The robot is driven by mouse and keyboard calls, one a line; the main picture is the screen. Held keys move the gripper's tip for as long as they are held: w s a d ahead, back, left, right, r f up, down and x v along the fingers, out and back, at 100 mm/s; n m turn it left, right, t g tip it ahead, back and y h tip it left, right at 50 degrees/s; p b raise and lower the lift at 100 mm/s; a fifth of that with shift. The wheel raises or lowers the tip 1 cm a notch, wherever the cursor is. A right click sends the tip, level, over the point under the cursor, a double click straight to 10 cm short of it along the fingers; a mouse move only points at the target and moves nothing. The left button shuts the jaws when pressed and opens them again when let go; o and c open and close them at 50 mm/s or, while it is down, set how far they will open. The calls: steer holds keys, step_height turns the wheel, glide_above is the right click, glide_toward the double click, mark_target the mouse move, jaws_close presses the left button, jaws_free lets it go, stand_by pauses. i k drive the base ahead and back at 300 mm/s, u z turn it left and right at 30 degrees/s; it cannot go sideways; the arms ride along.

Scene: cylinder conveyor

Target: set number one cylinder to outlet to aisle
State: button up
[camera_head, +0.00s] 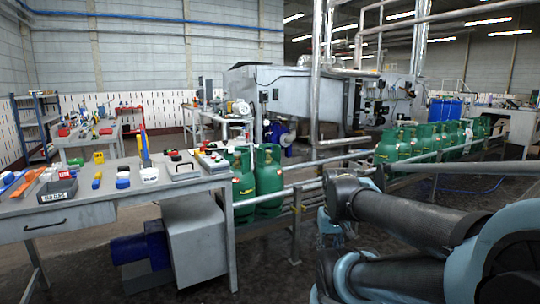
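Green gas cylinders stand upright on a conveyor that runs from the middle to the right. Two are at its near left end: a front green cylinder (269,180) and another green cylinder (243,187) just left of it, partly behind the workbench. Several more green cylinders (420,143) stand in a row farther along on the right. No readable number shows on any cylinder. I cannot tell which is number one, or which part is the outlet. My dark and blue-grey arm fills the lower right; my gripper is not visible.
A metal workbench (75,216) with small coloured items stands at the left. A rail (330,180) runs along the conveyor's front. A blue motor (140,248) sits low under the bench. Open dark floor (265,280) lies at bottom middle. Large grey machinery (290,90) stands behind.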

mark_target(244, 181)
steer(key=z, duration=0.5)
steer(key=i, duration=1.6)
steer(key=u, duration=1)
steer(key=i, duration=0.7)
steer(key=u, duration=0.5)
